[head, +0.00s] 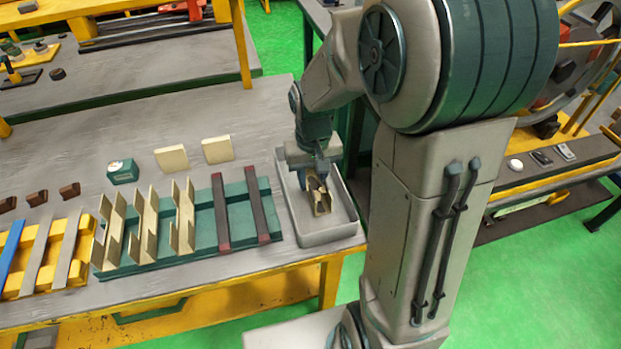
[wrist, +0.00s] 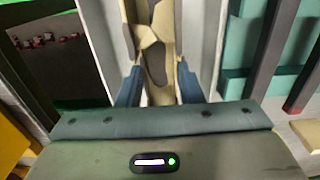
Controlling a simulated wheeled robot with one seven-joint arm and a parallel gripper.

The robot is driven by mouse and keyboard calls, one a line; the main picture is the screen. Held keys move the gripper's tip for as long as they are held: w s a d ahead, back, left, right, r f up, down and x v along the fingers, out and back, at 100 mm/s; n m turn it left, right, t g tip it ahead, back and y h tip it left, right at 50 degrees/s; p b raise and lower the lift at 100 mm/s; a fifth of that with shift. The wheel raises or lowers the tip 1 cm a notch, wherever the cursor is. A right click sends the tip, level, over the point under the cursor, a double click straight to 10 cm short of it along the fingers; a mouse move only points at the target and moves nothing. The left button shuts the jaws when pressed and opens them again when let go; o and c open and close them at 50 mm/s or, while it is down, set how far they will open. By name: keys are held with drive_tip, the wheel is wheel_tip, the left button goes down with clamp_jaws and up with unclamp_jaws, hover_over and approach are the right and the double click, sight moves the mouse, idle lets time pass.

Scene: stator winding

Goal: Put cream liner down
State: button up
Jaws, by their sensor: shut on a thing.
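My gripper (head: 318,172) is over the grey tray (head: 325,234) at the right end of the table. It is shut on a cream liner (head: 322,203), a folded channel-shaped piece that sits low inside the tray walls. In the wrist view the liner (wrist: 158,90) stands between the two blue fingertips (wrist: 157,88). It looks torn or creased, with brown patches. I cannot tell whether it touches the tray floor. Several other cream liners (head: 148,225) stand in a row on the green rack (head: 204,229) left of the tray.
Two dark bars with red ends (head: 262,204) lie on the green rack beside the tray. Two cream blocks (head: 171,158) and a small green box (head: 122,171) stand behind it. A yellow rack (head: 42,258) is at the left. The table behind is mostly clear.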

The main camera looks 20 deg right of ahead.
sight(312, 180)
drive_tip(key=shift+w+d+f, duration=0.15)
drive_tip(key=shift+w+f, duration=0.2)
drive_tip(key=shift+w, duration=0.25)
drive_tip(key=shift+f, duration=2.05)
drive_tip(key=shift+f, duration=0.2)
drive_tip(key=o, duration=0.8)
drive_tip(key=shift+c, duration=0.2)
drive_tip(key=shift+r, duration=0.15)
